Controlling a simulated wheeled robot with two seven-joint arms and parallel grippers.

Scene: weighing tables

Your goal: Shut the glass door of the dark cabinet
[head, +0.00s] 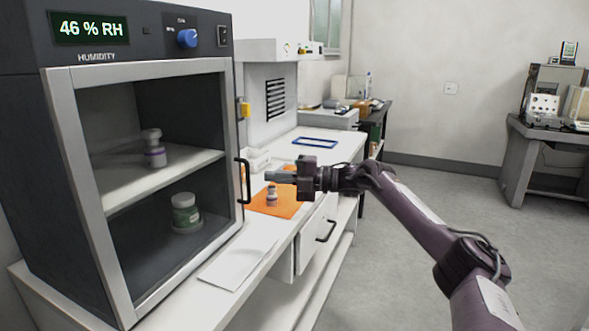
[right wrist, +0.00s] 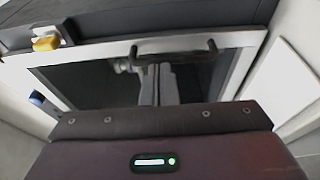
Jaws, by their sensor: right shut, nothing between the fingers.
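The dark cabinet (head: 22,150) stands at the left on the white bench, with a "46 % RH" display on top. Its glass door (head: 142,69) has a pale metal frame and lies about flush with the cabinet front; I see no clear gap. The black door handle (head: 243,181) is on the right side of the frame. My right gripper (head: 272,177) is shut and empty, pointing left, just right of the handle; I cannot tell if it touches. In the right wrist view the fingers (right wrist: 158,86) point at the door below the handle (right wrist: 174,52). My left gripper is not in view.
A small bottle (head: 271,194) stands on an orange mat (head: 288,208) under my gripper. A white sheet (head: 238,265) lies in front.

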